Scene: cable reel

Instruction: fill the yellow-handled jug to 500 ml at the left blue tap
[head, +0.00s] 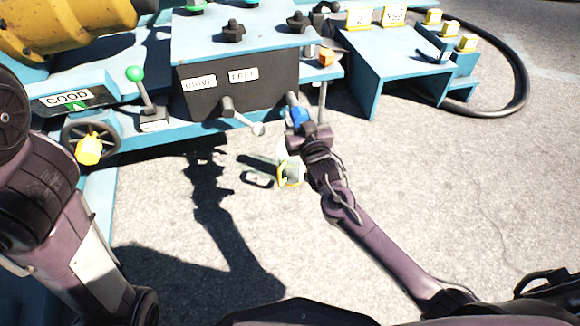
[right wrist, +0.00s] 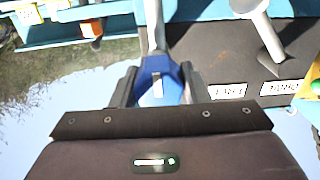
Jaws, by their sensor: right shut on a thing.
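The blue tap (head: 299,116) sticks out at the front right of the dark box. My right gripper (head: 302,124) is shut on its blue part, which also shows between the fingers in the right wrist view (right wrist: 160,78). The jug with the yellow handle (head: 282,172) is below the tap, partly hidden by my right wrist. Its shadow lies apart from it on the ground; I cannot tell what holds it. Its scale and any water in it cannot be read. My left arm is at the left edge; its gripper is out of view.
A green-knobbed lever (head: 140,88) and a handwheel (head: 90,140) are further left. A blue bench (head: 385,65) and black hose (head: 522,80) are at right. The ground in front is open.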

